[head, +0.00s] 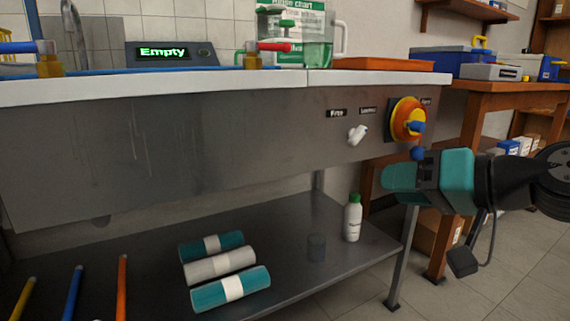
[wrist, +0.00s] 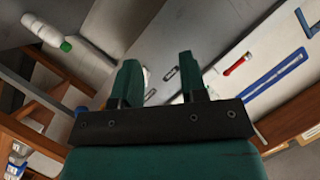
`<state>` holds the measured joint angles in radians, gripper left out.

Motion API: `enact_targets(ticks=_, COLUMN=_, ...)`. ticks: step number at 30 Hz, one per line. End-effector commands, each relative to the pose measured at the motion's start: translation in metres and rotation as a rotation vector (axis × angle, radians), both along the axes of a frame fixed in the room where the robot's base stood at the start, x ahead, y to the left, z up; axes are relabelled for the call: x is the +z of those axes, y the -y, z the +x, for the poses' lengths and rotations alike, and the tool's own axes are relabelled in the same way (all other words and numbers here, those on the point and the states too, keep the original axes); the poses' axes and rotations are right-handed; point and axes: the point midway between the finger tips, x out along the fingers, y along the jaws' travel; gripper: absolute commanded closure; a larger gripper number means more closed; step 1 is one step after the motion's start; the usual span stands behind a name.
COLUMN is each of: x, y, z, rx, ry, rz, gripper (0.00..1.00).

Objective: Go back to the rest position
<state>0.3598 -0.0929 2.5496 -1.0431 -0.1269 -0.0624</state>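My gripper (head: 388,177) is at the right in the head view, level with the lower part of the bench's front panel and pointing left. In the wrist view my gripper (wrist: 158,62) shows two teal fingers standing apart, with nothing held between them. The orange and yellow dial with a blue handle (head: 408,118) is on the panel just above my gripper. A white lever (head: 357,134) is left of it, below small black labels. Whether my gripper touches anything is hard to tell, but it looks clear.
The bench top (head: 190,88) carries a display reading "Empty" (head: 165,53), a green-labelled container (head: 305,38) and red and blue valve handles. The lower shelf (head: 330,265) holds rolls (head: 220,263) and a white bottle (head: 352,218). A wooden table (head: 505,98) stands at right.

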Motion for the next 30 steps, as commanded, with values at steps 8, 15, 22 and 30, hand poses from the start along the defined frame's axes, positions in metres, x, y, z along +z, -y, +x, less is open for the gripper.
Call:
enact_targets(ticks=8, x=0.004, y=-0.056, z=-0.104, rx=0.425, ry=-0.322, rz=-0.462, gripper=0.61)
enact_targets(ticks=15, x=0.018, y=-0.043, z=-0.165, rx=0.586, ry=-0.503, rz=-0.747, gripper=0.61)
enact_targets(ticks=22, x=0.062, y=-0.040, z=-0.167, rx=0.585, ry=-0.523, rz=-0.762, gripper=0.61)
enact_targets(ticks=30, x=0.139, y=-0.040, z=-0.167, rx=0.586, ry=-0.521, rz=-0.760, gripper=0.61)
